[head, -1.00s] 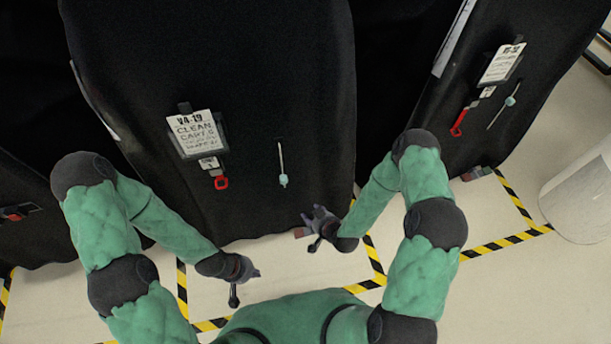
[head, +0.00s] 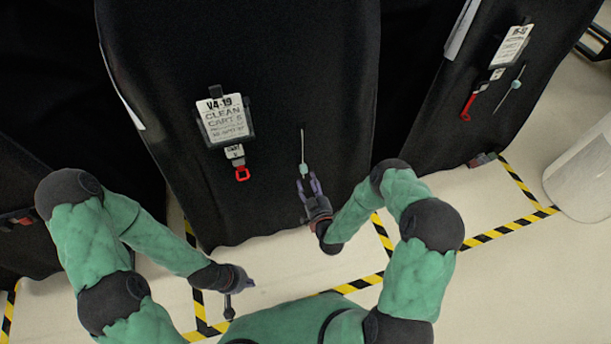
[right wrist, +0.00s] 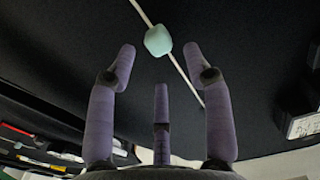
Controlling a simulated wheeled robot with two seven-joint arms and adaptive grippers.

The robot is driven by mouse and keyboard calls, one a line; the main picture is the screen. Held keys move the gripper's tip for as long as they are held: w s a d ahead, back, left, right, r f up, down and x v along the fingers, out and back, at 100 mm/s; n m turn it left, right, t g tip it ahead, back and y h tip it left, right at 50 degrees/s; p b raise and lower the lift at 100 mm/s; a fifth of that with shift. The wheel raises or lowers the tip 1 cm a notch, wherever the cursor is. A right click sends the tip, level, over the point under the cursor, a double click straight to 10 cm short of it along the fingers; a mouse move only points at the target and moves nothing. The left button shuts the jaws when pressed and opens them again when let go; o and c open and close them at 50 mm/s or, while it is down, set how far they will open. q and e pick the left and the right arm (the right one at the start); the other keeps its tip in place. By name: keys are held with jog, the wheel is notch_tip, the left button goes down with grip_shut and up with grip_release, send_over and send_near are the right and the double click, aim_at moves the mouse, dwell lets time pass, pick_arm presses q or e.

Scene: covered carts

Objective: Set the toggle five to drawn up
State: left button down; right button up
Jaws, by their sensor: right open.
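A label holder (head: 224,120) and a red pull (head: 242,174) are left of the cord. Another covered cart (head: 455,130) at right has its own red tag and bead. A pale bin (head: 585,180) stands far right. Yellow-black tape (head: 490,236) marks the floor.

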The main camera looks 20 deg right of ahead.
aim_at(304, 172)
jog(key=shift+w+b, duration=0.55)
jog(key=shift+w, duration=1.7)
grip_shut()
jog(key=shift+a, duration=0.15)
grip_release()
